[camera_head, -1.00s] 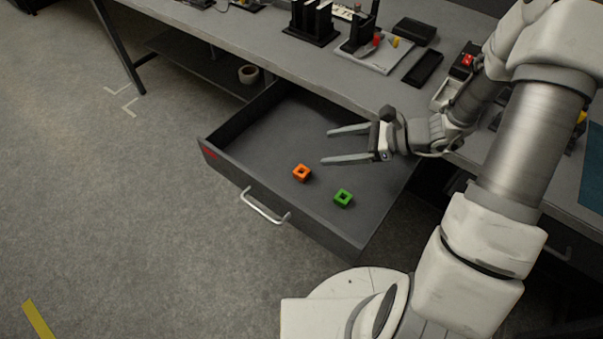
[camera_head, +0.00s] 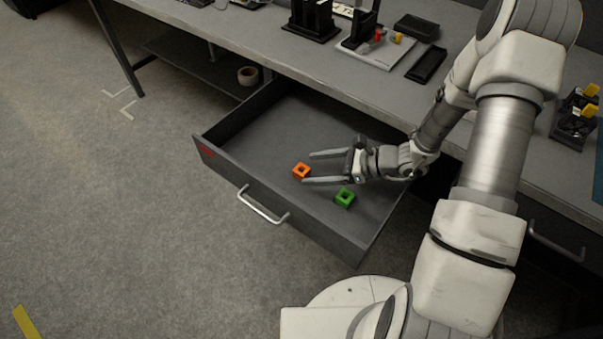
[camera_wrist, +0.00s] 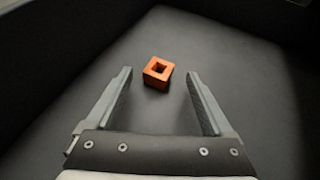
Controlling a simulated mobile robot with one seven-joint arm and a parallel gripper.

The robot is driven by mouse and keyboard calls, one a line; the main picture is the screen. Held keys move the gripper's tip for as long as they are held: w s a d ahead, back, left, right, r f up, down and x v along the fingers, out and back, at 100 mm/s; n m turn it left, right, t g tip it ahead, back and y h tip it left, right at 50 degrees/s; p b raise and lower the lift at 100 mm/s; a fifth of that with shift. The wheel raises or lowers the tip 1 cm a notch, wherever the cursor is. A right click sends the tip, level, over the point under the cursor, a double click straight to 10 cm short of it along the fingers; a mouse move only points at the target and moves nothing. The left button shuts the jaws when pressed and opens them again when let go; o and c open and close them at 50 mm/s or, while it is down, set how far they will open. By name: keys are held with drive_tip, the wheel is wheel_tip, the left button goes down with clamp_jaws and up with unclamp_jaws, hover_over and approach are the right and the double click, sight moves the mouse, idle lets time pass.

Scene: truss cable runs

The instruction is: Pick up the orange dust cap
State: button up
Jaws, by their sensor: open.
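The orange dust cap (camera_head: 301,171) is a small square block with a square hole. It lies on the floor of the open drawer, near the drawer's front. In the wrist view the orange cap (camera_wrist: 158,72) sits ahead of the fingertips, roughly centred between their lines. My gripper (camera_head: 307,168) is open and empty, low inside the drawer, with its fingers pointing left at the cap. In the wrist view my gripper (camera_wrist: 160,74) shows both fingers apart with bare drawer floor between them.
A green block (camera_head: 345,198) of like shape lies in the drawer, close to the near finger. The drawer (camera_head: 290,219) has raised walls and a metal handle (camera_head: 263,205). The workbench (camera_head: 300,62) overhangs its back. The drawer floor behind the cap is clear.

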sight(302, 172)
drive_tip(key=shift+x, duration=1.4)
drive_tip(key=c, duration=1.3)
drive_tip(key=shift+r, duration=0.1)
drive_tip(key=shift+c, duration=0.2)
